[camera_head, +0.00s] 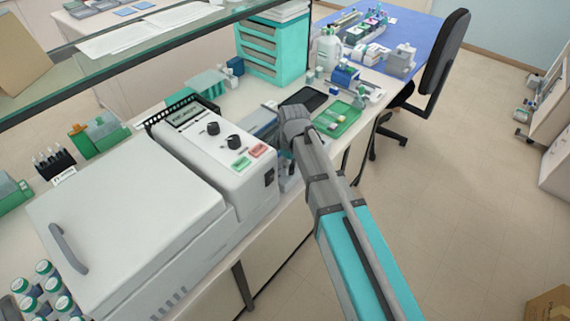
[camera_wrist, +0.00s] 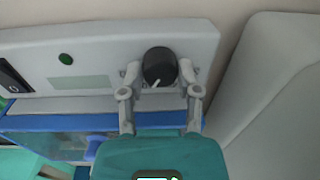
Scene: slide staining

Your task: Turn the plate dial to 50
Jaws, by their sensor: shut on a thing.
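The plate dial (camera_wrist: 159,65) is a round black knob on a light grey front panel (camera_wrist: 205,45) in the wrist view. Its white pointer mark points down and slightly left there. No scale numbers can be read. My gripper (camera_wrist: 160,74) has one finger on each side of the dial and is shut on it. In the head view my arm reaches down beside the white machine, and the dial and my fingertips are hidden there.
The panel also carries a green round part (camera_wrist: 66,59) and a black switch (camera_wrist: 13,76). A large white machine (camera_head: 130,215) with two black knobs stands close beside my arm. A green tray (camera_head: 340,118) and a black flat pad (camera_head: 303,98) lie behind my wrist.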

